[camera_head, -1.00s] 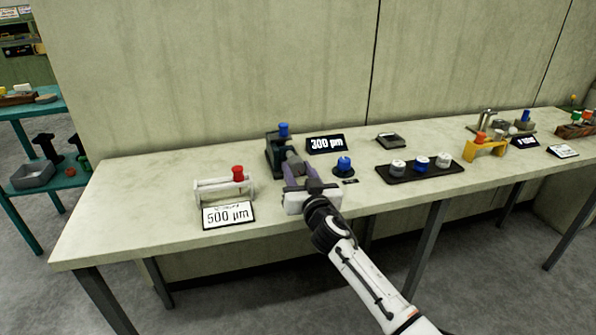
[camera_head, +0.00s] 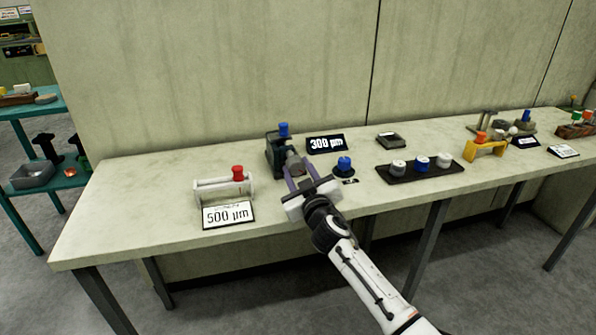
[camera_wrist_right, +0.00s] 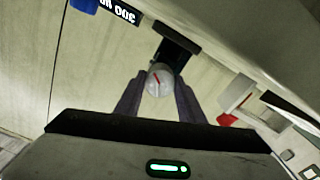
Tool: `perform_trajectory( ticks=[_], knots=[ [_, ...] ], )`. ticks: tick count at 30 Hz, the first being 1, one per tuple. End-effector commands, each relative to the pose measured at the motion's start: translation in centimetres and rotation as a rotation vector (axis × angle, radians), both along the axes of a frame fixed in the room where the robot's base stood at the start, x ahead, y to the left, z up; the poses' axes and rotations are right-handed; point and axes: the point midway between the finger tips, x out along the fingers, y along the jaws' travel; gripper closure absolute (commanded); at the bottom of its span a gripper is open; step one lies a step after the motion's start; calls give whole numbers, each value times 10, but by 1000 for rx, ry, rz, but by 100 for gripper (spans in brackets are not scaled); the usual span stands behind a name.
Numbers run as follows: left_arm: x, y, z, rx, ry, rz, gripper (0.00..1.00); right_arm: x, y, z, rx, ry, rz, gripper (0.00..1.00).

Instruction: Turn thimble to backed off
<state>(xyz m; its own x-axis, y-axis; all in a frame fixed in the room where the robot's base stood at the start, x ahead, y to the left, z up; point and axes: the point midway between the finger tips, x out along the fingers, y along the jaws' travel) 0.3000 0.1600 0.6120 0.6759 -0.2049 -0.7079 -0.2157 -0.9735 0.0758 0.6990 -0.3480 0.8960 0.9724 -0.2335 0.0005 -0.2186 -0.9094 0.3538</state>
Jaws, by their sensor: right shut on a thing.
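The thimble (camera_wrist_right: 158,80) shows in the right wrist view as a round grey end with a red line across its face. It sits on a dark micrometer-like fixture (camera_head: 273,152) with a blue knob on top, at the back of the bench. My right gripper (camera_head: 296,173) reaches to the thimble from the front and is shut on it. In the right wrist view its two fingers (camera_wrist_right: 158,92) stand on either side of the thimble. The thimble is partly hidden by the fingers in the head view. My left gripper is not in view.
A "300 µm" sign (camera_head: 325,144) stands right of the fixture, with a blue-knobbed piece (camera_head: 344,166) in front. A white stand with a red knob (camera_head: 222,190) and a "500 µm" sign (camera_head: 228,215) are left. A dark tray (camera_head: 420,168) with capped spools is right.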

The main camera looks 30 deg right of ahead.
Motion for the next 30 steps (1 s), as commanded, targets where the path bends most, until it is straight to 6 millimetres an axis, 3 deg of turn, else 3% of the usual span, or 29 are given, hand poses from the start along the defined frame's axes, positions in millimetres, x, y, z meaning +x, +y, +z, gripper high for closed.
perform_trajectory(
  ticks=[30],
  knots=[
    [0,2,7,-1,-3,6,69,0,0,-1,-943,229,0,87]
  ],
)
